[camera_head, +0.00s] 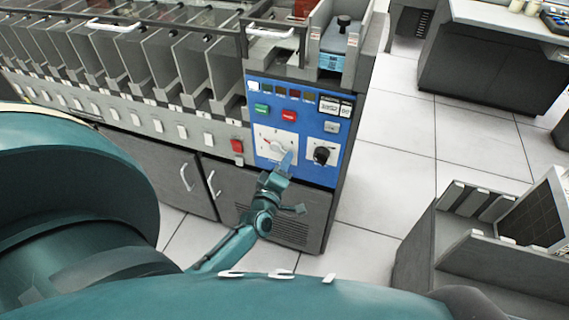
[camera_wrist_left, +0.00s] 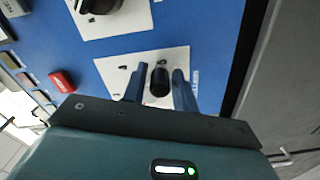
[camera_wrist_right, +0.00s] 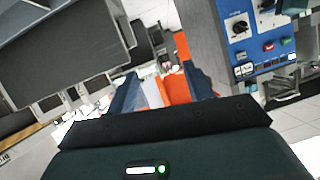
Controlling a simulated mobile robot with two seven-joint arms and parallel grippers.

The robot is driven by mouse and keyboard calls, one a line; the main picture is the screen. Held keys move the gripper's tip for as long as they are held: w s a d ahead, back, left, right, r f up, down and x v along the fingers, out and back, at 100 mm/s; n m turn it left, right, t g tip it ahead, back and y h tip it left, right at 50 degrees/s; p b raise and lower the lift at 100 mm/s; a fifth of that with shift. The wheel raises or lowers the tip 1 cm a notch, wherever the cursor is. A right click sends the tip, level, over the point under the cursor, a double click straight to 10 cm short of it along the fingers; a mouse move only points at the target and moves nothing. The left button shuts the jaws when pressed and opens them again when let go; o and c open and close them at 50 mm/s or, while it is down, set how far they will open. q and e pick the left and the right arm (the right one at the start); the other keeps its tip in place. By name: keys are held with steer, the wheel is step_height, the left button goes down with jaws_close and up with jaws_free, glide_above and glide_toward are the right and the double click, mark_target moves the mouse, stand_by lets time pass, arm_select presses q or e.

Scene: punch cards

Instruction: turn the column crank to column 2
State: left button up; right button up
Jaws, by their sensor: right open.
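The column crank sits on a white dial plate (camera_head: 266,141) on the blue control panel (camera_head: 335,122). Its pale disc shows in the head view (camera_head: 279,146). My left gripper (camera_head: 286,160) is at the lower right of this plate, in front of the crank. In the left wrist view, the black crank grip (camera_wrist_left: 160,80) stands between the two fingers of my left gripper (camera_wrist_left: 159,90). Narrow gaps show beside the grip, so the jaws look open around it. The exact crank setting cannot be read. My right gripper (camera_wrist_right: 163,90) is open and empty, away from the panel.
A black knob (camera_head: 322,155) on its own white plate is right of the crank. Green (camera_head: 262,109) and red (camera_head: 289,115) buttons sit above. A row of card pockets (camera_head: 160,60) runs left. A grey desk unit (camera_head: 455,245) stands right, with clear floor between.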

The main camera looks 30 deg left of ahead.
arm_select(q)
steer(key=shift+o, duration=1.2)
steer(key=shift+s, duration=0.1)
steer(key=v, duration=1.3)
steer(key=shift+p, duration=0.45)
arm_select(e)
steer(key=shift+w+a+f, duration=0.1)
steer(key=shift+a+f, duration=0.05)
steer(key=shift+r, duration=0.2)
